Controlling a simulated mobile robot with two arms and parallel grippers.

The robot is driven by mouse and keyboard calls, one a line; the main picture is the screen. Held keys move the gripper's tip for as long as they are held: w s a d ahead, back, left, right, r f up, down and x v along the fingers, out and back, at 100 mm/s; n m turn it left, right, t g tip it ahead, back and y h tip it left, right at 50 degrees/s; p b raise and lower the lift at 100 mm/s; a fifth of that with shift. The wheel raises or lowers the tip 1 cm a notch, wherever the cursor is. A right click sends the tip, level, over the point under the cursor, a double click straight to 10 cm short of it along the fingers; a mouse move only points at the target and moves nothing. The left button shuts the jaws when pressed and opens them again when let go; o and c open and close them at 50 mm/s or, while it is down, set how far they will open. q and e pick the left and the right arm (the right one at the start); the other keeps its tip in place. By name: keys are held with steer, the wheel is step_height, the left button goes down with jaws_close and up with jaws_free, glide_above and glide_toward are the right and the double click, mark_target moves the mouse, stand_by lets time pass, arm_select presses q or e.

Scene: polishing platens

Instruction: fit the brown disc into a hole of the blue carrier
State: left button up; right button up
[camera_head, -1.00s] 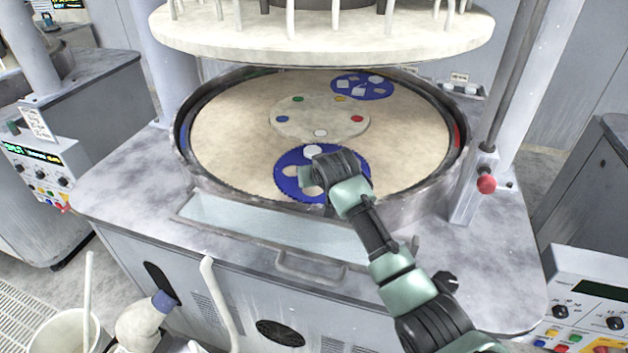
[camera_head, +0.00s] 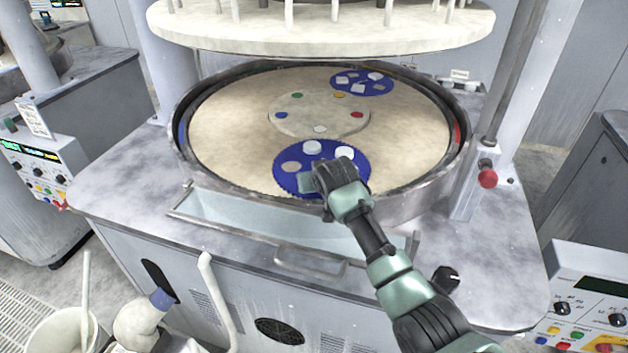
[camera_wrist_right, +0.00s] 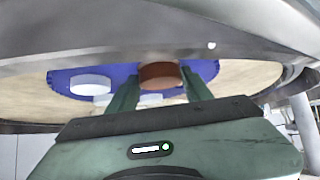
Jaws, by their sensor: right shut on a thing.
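The near blue carrier (camera_head: 282,183) lies flat on the beige platen. White discs (camera_head: 312,147) sit in its far side, and an empty-looking round hole (camera_head: 291,167) shows at its left. My right gripper (camera_head: 313,180) is over the carrier's front part and hides some of it. In the right wrist view the gripper (camera_wrist_right: 160,88) is shut on the brown disc (camera_wrist_right: 160,75), which is between its fingertips, with the blue carrier (camera_wrist_right: 122,72) behind it. I cannot tell whether the disc touches the carrier. The disc is hidden in the head view. My left gripper is not in view.
A second blue carrier (camera_head: 342,84) with several white pieces lies at the back. A pale central plate (camera_head: 300,118) with coloured dots is between them. A metal rim (camera_head: 420,196) surrounds the platen, and a large upper plate (camera_head: 320,40) hangs above.

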steer(key=shift+f, duration=0.35)
steer(key=o, duration=1.5)
steer(key=shift+s, duration=0.1)
steer(key=shift+c, duration=0.2)
steer(key=shift+f, duration=0.15)
steer(key=shift+s, duration=0.1)
